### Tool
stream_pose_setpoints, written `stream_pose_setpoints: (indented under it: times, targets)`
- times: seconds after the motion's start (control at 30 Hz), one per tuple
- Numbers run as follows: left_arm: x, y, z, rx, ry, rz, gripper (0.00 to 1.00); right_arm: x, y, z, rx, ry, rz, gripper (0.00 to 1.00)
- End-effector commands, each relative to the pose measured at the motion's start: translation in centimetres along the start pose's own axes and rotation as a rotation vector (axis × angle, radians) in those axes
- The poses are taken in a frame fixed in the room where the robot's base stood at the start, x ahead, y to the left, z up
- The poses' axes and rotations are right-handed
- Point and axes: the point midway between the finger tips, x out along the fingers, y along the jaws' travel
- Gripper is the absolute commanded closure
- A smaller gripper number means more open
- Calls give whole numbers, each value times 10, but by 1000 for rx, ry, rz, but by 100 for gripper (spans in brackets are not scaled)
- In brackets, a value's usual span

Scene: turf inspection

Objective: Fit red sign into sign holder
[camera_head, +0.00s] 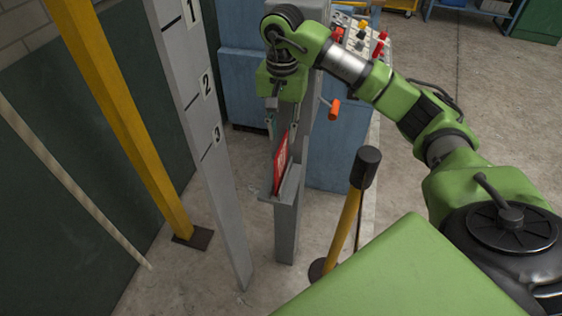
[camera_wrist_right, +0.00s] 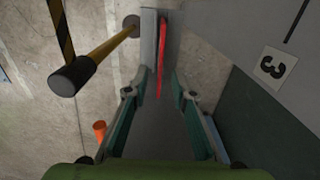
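The red sign (camera_head: 281,160) stands on edge, leaning slightly, with its lower end at the grey sign holder (camera_head: 291,186) on a grey post. I cannot tell how deeply it is seated. In the right wrist view the sign (camera_wrist_right: 162,55) shows edge-on as a thin red strip along the holder (camera_wrist_right: 149,42). My right gripper (camera_head: 270,125) points down just above the sign. Its two fingers (camera_wrist_right: 160,94) are spread apart, one on each side of the sign's near end, with gaps visible. My left gripper is not in view.
A numbered grey post (camera_head: 209,130) and a yellow post (camera_head: 125,120) stand to the left. A black-topped yellow bollard (camera_head: 366,167) stands to the right. An orange-handled lever (camera_head: 334,109) and a blue cabinet (camera_head: 340,150) are behind the holder.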

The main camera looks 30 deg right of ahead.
Motion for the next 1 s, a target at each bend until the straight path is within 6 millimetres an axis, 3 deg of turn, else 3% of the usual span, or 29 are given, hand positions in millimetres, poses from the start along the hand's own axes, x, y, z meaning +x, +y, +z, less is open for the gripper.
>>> stream_pose_setpoints:
  times: [0.1, 0.37, 0.7, 0.97, 1.0]
  targets:
    - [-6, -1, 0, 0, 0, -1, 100, 14, 0, 0, 1, -2, 2, 76]
    - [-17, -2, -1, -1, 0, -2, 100, 29, 0, 2, 1, -3, 2, 76]
    - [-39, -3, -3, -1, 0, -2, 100, 70, -1, 5, 1, -2, 1, 76]
    - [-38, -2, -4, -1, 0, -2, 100, 74, -1, 4, 0, 0, -1, 76]
    - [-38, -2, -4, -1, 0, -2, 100, 74, -1, 4, 0, 0, -1, 82]
